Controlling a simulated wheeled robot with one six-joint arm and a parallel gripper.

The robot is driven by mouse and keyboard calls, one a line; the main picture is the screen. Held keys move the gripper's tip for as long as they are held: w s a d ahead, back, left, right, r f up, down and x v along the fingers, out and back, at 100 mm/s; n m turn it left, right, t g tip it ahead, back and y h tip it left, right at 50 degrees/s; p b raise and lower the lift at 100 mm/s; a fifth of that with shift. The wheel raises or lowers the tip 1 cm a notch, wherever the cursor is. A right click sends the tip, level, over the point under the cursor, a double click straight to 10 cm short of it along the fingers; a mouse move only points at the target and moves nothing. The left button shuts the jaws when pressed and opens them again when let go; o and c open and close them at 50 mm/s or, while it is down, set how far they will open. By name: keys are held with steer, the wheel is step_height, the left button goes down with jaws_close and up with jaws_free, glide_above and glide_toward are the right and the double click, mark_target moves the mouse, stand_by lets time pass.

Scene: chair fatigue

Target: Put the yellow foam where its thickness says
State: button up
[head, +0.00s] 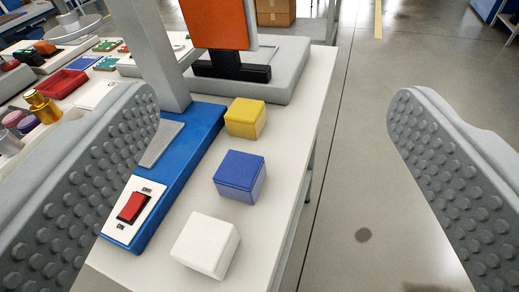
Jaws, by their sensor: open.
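The yellow foam (245,118) is a small block on the white table, beside the far part of a blue base. A blue block (239,176) and a white block (206,245) stand in a row nearer to me. My gripper (272,112) is open, with its grey studded fingers wide apart at the left and right of the picture. Nothing is between its pads in a held way; the blocks lie beyond and below. No thickness marking can be read in this view.
The blue base (178,165) carries a red rocker switch (131,207) and a grey upright post. Behind stands a grey machine base (285,75) with an orange panel (215,22). A red tray (62,95) and small parts lie left. The table's right edge drops to open floor.

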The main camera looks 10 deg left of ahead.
steer(key=w+d+f+m+g+y, duration=0.1)
steer(key=w+f+m+g, duration=0.25)
steer(key=w+m, duration=0.3)
steer(key=w+d+f+m+g+y, duration=0.1)
steer(key=w+d+f+m+g, duration=0.1)
steer(key=w+m+g, duration=0.4)
steer(key=m+g+y, duration=0.4)
steer(key=m+y, duration=0.3)
steer(key=m, duration=0.1)
glide_toward(245, 108)
steer(key=shift+x, duration=4.35)
steer(key=shift+c, duration=0.4)
steer(key=c, duration=1.1)
